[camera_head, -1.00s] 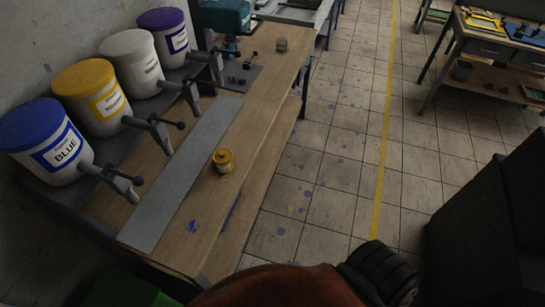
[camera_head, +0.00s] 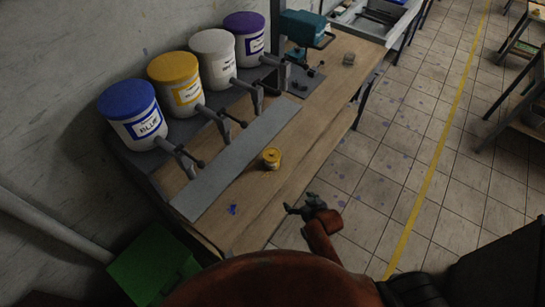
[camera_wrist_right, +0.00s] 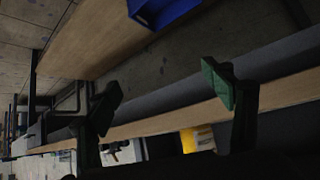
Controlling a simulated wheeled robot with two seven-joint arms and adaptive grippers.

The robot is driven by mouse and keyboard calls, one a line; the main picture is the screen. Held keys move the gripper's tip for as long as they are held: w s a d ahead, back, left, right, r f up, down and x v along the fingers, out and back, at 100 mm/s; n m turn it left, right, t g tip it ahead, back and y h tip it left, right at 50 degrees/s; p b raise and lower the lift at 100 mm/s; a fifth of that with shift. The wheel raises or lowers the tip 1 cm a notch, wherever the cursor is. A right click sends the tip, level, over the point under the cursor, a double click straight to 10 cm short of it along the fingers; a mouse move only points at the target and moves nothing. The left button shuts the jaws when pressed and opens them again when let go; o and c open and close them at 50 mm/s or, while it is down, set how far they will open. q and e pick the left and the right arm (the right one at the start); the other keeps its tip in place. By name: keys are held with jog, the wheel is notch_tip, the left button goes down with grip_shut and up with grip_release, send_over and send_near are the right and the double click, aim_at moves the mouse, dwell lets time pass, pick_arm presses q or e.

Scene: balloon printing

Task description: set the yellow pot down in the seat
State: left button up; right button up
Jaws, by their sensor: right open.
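The small yellow pot (camera_head: 271,158) stands upright on the wooden bench in the head view, just right of the long grey strip. My right gripper (camera_head: 298,206) is open and empty near the bench's front edge, below and to the right of the pot and apart from it. Its two spread green-tipped fingers show in the right wrist view (camera_wrist_right: 162,92) with nothing between them. I cannot tell which part is the seat. My left gripper is not in view.
Blue (camera_head: 132,112), yellow (camera_head: 176,80), white and purple buckets with taps line the back of the bench (camera_head: 237,215). A green box (camera_head: 150,265) is at lower left. Tiled floor lies right.

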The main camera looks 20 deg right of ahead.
aim_at(272, 157)
jog(key=w+a+r+t, duration=0.1)
jog(key=w+r, duration=0.2)
jog(key=r, duration=0.1)
jog(key=w+a+r+t+y, duration=0.1)
jog(key=w+a+r, duration=0.1)
jog(key=w+r, duration=0.2)
jog(key=w+a+r+t, duration=0.1)
jog(key=w+a+r, duration=0.1)
jog(key=r, duration=0.3)
jog(key=shift+w+a+r+n+t+y+p, duration=0.1)
jog(key=shift+w+n+t+y+p, duration=0.1)
jog(key=shift+w, duration=0.25)
jog(key=shift+w+a+r+n+t+y+p, duration=0.1)
jog(key=shift+w+n+p, duration=0.1)
jog(key=shift+w, duration=0.25)
jog(key=x, duration=0.8)
jog(key=shift+w+d+r, duration=0.1)
jog(key=shift+d+r, duration=0.05)
jog(key=shift+d, duration=0.1)
jog(key=shift+c, duration=0.6)
grip_shut()
